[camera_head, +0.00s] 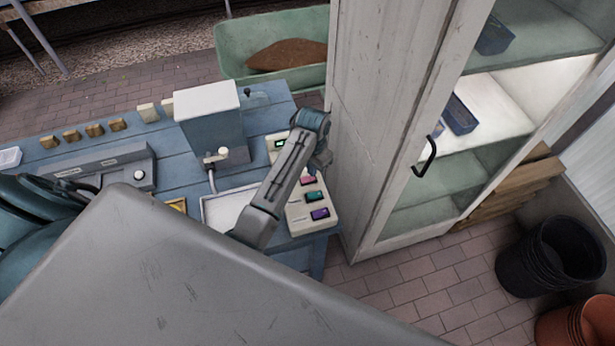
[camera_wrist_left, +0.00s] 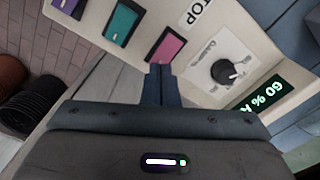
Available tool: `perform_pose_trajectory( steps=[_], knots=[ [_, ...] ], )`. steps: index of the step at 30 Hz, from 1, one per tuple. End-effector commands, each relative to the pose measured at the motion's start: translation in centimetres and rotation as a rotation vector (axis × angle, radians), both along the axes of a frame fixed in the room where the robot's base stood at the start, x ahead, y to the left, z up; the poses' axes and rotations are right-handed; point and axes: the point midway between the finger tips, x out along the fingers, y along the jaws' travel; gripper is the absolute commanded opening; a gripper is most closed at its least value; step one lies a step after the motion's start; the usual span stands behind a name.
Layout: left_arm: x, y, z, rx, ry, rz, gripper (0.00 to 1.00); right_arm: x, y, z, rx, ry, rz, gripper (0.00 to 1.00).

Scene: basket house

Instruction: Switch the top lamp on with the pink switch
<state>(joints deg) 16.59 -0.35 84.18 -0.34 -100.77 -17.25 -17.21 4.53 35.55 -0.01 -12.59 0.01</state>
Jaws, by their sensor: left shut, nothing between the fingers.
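The pink switch (camera_wrist_left: 165,46) sits on a cream control panel (camera_wrist_left: 187,82) beside a "TOP" label; it also shows in the head view (camera_head: 307,180). My left gripper (camera_wrist_left: 160,74) is shut and empty, its tips at the lower edge of the pink switch; I cannot tell whether they touch. In the head view the left gripper (camera_head: 318,158) hangs over the panel's far half. A teal switch (camera_wrist_left: 120,22), a purple switch (camera_wrist_left: 68,6), a black knob (camera_wrist_left: 227,72) and a green display reading 60 % (camera_wrist_left: 262,92) share the panel. My right gripper is not in view.
A white cabinet (camera_head: 380,100) with a glass door and black handle (camera_head: 426,158) stands right of the blue table (camera_head: 185,150). Its middle compartment is bright; no lamp itself shows. Black pots (camera_head: 540,262) stand on the brick floor. A green tub (camera_head: 232,62) stands behind.

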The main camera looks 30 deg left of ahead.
Motion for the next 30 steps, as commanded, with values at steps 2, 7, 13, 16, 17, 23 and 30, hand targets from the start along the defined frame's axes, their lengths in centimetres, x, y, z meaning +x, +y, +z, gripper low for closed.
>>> perform_pose_trajectory(
  steps=[2, 7, 13, 16, 17, 23, 30],
  knots=[
    [0.0, 0.0, 0.0, 0.0, 0.0, 0.0, 0.0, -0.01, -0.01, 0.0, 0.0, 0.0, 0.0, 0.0],
    [0.0, 0.0, 0.0, 0.0, 0.0, 0.0, 0.0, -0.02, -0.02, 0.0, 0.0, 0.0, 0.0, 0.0],
    [0.0, 0.0, 0.0, 0.0, 0.0, 0.0, 0.0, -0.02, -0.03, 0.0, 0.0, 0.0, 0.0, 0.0],
    [0.0, 0.0, -0.01, 0.0, 0.0, 0.0, 0.0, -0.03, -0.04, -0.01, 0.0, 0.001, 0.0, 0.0],
    [0.0, -0.01, -0.02, 0.0, 0.0, 0.0, 0.0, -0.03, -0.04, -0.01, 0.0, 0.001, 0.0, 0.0],
    [0.0, 0.0, -0.23, 0.0, 0.0, 0.0, 0.0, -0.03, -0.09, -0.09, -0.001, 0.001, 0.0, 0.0],
    [0.0, 0.0, -0.61, 0.0, 0.0, 0.0, 0.0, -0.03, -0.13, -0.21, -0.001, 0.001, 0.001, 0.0]
  ],
)
